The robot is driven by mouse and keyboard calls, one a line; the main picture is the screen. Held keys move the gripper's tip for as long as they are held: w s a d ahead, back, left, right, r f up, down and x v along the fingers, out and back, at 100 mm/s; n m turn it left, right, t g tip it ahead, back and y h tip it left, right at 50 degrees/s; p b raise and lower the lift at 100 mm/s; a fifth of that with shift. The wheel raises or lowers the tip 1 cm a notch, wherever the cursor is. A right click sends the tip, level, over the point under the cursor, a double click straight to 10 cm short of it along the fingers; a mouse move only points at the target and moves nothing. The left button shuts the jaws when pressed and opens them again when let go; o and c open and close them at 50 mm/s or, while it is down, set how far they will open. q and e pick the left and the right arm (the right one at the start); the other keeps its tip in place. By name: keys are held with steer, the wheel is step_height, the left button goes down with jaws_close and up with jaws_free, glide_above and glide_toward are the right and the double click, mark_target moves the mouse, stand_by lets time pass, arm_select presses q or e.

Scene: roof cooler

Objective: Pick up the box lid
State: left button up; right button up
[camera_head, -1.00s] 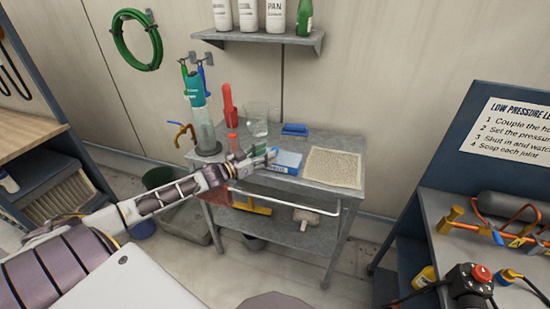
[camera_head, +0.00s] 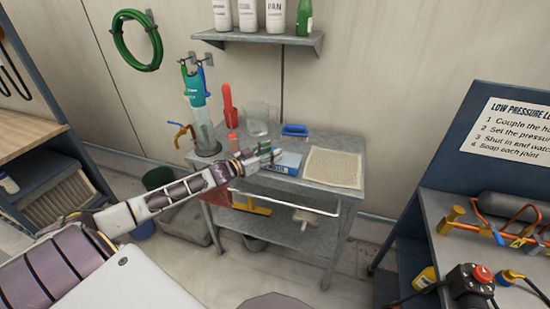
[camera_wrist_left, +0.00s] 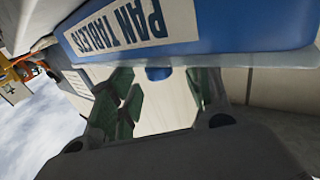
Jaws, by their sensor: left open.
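A small blue box (camera_head: 287,166) sits on the top shelf of the grey cart, its pale lid (camera_head: 291,156) on it. In the left wrist view the box (camera_wrist_left: 215,22) fills the top with its "PAN TABLETS" label, upside down. The lid's pale edge (camera_wrist_left: 190,61) runs below the blue wall, with a blue tab (camera_wrist_left: 158,74) sticking out. My left gripper (camera_head: 272,155) is at the left side of the box. In its wrist view the green fingers (camera_wrist_left: 160,103) are open with nothing between them, and the tab lies near the gap. My right gripper is out of view.
The cart (camera_head: 340,204) also holds a clear beaker (camera_head: 257,118), a red scoop (camera_head: 229,105), a blue brush (camera_head: 295,130), a tall teal-topped cylinder (camera_head: 201,115) and a beige cloth (camera_head: 332,168) right of the box. A bottle shelf (camera_head: 262,37) hangs above.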

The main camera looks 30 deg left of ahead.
arm_select(q)
steer(key=shift+c, duration=1.9)
steer(key=c, duration=0.7)
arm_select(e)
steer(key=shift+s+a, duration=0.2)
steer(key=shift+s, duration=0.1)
arm_select(q)
steer(key=shift+r, duration=0.1)
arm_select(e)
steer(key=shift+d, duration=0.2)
arm_select(q)
steer(key=shift+r, duration=0.5)
step_height(320, 180, up, 9)
steer(key=p, duration=0.1)
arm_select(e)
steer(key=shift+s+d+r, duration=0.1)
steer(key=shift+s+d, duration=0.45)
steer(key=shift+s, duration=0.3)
